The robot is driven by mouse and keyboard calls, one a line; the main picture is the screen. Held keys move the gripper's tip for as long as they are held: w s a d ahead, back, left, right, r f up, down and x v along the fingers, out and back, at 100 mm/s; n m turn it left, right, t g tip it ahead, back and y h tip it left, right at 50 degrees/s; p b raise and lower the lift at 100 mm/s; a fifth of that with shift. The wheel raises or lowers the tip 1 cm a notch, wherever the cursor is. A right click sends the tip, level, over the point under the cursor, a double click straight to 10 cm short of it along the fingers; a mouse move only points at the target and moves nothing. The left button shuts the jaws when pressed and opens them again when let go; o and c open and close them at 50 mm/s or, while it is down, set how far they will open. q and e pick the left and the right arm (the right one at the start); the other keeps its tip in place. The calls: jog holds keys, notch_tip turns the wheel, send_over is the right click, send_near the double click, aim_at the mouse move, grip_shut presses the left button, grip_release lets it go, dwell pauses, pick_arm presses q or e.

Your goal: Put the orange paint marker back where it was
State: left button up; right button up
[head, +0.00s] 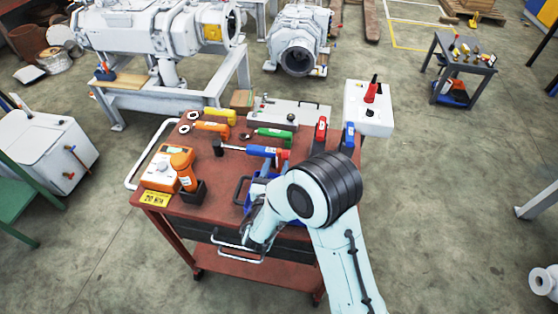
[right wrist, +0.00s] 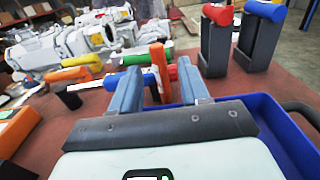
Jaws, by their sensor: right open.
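In the right wrist view, a slim upright orange stick that looks like the paint marker (right wrist: 159,66) shows between the two fingers of my right gripper (right wrist: 161,80). The fingers are apart, with a gap on both sides of it. I cannot tell whether it stands between the fingertips or just beyond them. A blue tray (right wrist: 272,125) lies under and to the right of the gripper. In the head view my right arm reaches over the near right of the red cart top, and its links largely hide the tray and the marker. My left gripper is not in view.
The red cart top (head: 213,205) carries an orange-handled tool (head: 182,160) in a black holder, a green-handled tool (head: 273,133) and a yellow-handled tool (head: 220,112). Red-topped and blue-topped black holders (right wrist: 217,45) (right wrist: 260,40) stand beyond the tray. Drawer handles line the cart's near side.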

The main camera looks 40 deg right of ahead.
aim_at(278, 155)
jog(key=x, duration=0.3)
jog(key=p+x, duration=0.1)
jog(key=shift+w+d+r, duration=0.15)
jog(key=shift+w+r, duration=0.05)
jog(key=shift+r, duration=0.15)
jog(key=shift+w+d+f, duration=0.1)
jog(key=shift+w+d, duration=0.2)
jog(key=shift+w, duration=0.05)
jog(key=shift+s, duration=0.1)
grip_shut()
